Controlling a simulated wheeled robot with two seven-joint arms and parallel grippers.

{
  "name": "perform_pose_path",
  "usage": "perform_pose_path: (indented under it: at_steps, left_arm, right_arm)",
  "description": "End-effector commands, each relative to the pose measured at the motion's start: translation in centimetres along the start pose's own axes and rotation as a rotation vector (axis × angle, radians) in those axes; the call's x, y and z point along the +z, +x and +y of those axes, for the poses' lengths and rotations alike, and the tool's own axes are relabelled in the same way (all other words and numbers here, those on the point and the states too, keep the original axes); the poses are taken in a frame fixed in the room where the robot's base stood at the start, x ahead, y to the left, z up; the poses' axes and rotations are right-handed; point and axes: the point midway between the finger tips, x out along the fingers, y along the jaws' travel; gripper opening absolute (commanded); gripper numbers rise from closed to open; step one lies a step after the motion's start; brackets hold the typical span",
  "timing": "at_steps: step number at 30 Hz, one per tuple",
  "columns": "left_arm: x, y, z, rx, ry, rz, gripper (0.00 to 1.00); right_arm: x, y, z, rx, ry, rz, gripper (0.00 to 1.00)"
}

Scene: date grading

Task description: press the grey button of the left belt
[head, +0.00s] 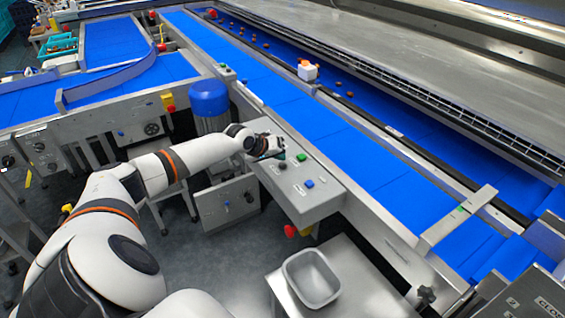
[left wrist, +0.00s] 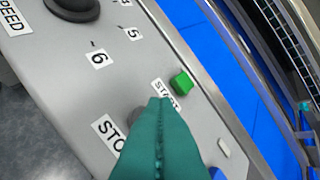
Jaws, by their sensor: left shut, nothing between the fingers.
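The control panel (head: 318,200) of the belt carries a green button (head: 302,157) and a blue button (head: 309,183). In the left wrist view the green button (left wrist: 181,82) sits by a START label, just beyond my fingertips. A grey round button (left wrist: 136,117) by a partly covered label reading "STO" is half hidden behind the left edge of my fingers. My left gripper (head: 279,154) is shut and empty over the panel. Its teal fingers (left wrist: 160,102) appear close above the panel; contact cannot be told. My right gripper is not in view.
A black knob (left wrist: 75,5) and number labels lie farther along the panel. The blue belt (head: 330,135) runs behind it. A grey bin (head: 311,280) stands on a metal table at the front. A red-and-yellow stop button (head: 291,231) sits below the panel.

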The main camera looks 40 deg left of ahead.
Motion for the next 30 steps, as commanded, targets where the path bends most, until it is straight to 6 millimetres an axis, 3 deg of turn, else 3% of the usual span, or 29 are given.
perform_pose_path:
  at_steps: [5, 20, 30]
  left_arm:
    - [0.2, -0.2, -0.2, 0.000, 0.000, 0.000, 0.00]
    - [2.6, -3.5, -2.5, 0.000, 0.000, -0.001, 0.00]
    - [2.5, -3.5, -2.5, 0.000, 0.000, -0.001, 0.00]
  right_arm:
    - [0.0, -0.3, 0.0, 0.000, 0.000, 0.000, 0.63]
    - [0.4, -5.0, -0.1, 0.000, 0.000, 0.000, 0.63]
    - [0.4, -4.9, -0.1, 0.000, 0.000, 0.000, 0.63]
